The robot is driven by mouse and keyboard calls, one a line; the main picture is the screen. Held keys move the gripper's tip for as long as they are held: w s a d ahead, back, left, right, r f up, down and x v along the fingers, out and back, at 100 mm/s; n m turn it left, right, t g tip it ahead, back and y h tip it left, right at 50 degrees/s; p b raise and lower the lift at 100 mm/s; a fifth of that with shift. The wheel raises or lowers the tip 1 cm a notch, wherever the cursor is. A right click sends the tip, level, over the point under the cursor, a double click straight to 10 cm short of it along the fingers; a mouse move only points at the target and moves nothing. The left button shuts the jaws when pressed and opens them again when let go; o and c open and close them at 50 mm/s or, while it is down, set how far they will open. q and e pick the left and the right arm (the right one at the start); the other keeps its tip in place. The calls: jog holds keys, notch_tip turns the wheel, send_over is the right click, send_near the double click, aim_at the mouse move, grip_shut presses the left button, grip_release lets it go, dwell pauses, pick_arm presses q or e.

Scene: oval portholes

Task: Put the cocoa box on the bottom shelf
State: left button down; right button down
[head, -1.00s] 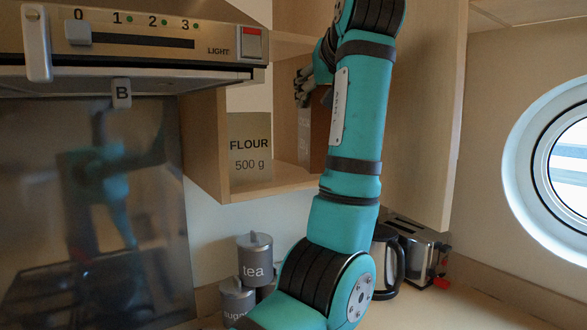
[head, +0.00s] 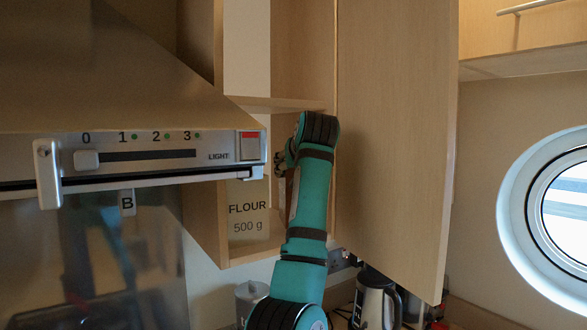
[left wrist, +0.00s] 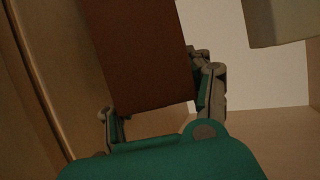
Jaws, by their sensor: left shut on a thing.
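My left gripper (head: 281,162) is inside the open wall cabinet, between its bottom shelf (head: 262,249) and the shelf above (head: 285,103). It is shut on a plain brown box, the cocoa box (left wrist: 140,50), which fills much of the left wrist view. One finger shows on each side of the box in the left wrist view (left wrist: 160,108). No label shows on the face in view. My arm hides most of the box in the head view, and I cannot tell whether its base touches the shelf. My right gripper is not in view.
A flour packet (head: 248,212) stands at the left on the bottom shelf. The open cabinet door (head: 395,140) is close to the right of my arm. The cooker hood (head: 150,155) is at the left. A kettle (head: 372,300) and a canister (head: 248,297) stand below.

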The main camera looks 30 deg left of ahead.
pick_arm(q)
jog(key=shift+a+f, duration=0.1)
jog(key=shift+f, duration=0.75)
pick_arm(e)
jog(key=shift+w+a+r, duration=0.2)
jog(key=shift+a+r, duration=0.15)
pick_arm(q)
jog(key=shift+f, duration=0.15)
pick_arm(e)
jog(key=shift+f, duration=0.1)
pick_arm(q)
jog(key=c, duration=1)
grip_release()
jog(key=o, duration=0.5)
jog(key=shift+c, duration=0.2)
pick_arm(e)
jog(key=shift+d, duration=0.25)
